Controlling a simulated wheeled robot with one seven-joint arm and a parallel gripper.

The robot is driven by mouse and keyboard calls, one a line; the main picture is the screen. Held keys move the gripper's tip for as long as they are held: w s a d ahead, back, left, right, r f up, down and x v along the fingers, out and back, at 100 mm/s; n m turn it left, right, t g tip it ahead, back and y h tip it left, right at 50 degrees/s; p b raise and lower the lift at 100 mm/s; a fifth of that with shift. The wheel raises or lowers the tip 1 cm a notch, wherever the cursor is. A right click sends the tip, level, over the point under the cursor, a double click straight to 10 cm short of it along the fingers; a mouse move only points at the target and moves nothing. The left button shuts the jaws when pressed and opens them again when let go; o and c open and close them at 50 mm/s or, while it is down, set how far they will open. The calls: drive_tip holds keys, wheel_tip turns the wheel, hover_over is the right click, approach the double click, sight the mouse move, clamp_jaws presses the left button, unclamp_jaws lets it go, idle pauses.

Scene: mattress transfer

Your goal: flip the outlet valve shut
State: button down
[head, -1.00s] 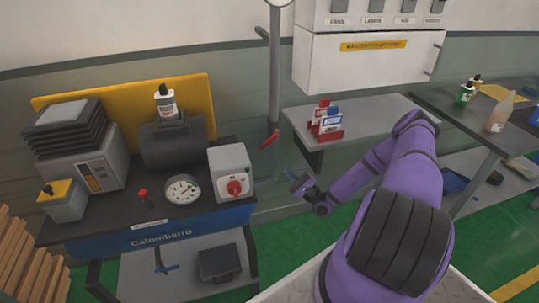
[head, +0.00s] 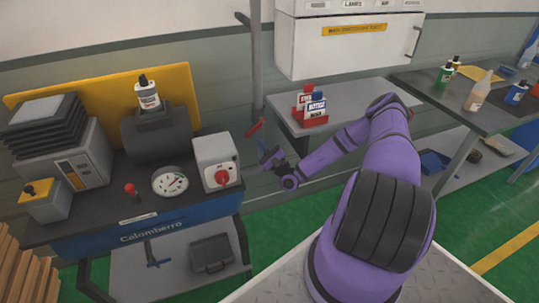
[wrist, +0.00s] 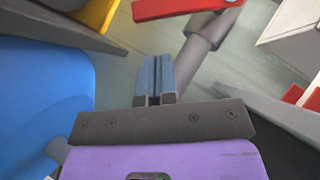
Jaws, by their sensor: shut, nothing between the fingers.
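The outlet valve appears to be the red lever (head: 255,127) on the grey vertical pipe (head: 256,60), right of the workbench. The lever slants, its upper end near the pipe. My gripper (head: 263,147) is just below and slightly right of the lever in the head view, apart from it as far as I can tell. In the wrist view the red lever (wrist: 180,8) lies across the top edge, partly cut off, ahead of the blue fingertips (wrist: 157,62). The fingers are together with nothing between them. The pipe (wrist: 197,50) runs diagonally just right of them.
The compressor bench (head: 150,232) stands left, with a gauge (head: 170,181) and a grey switch box (head: 214,150) with a red knob. A grey table (head: 355,107) with a red bottle rack (head: 311,118) is right, under a white wall cabinet (head: 345,50).

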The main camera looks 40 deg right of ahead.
sight(246, 136)
drive_tip(key=shift+w+a+r, duration=0.2)
drive_tip(key=shift+a+r, duration=0.8)
drive_tip(key=shift+r, duration=0.3)
drive_tip(key=shift+w+a+r+m+t+h, duration=0.1)
drive_tip(key=shift+a+m+t+h, duration=0.15)
drive_tip(key=shift+m+h, duration=0.25)
drive_tip(key=shift+a+r+m+t+h, duration=0.15)
drive_tip(key=shift+m+t+h, duration=0.15)
drive_tip(key=shift+m, duration=0.4)
drive_tip(key=shift+a+m, duration=0.1)
drive_tip(key=shift+m, duration=0.2)
drive_tip(key=shift+w+a+r, duration=0.25)
drive_tip(key=shift+a+r, duration=0.55)
drive_tip(key=shift+r, duration=0.05)
drive_tip(key=shift+w+a+r, duration=0.15)
drive_tip(key=shift+a+r, duration=0.35)
drive_tip(key=shift+r, duration=0.3)
drive_tip(key=shift+f, duration=0.15)
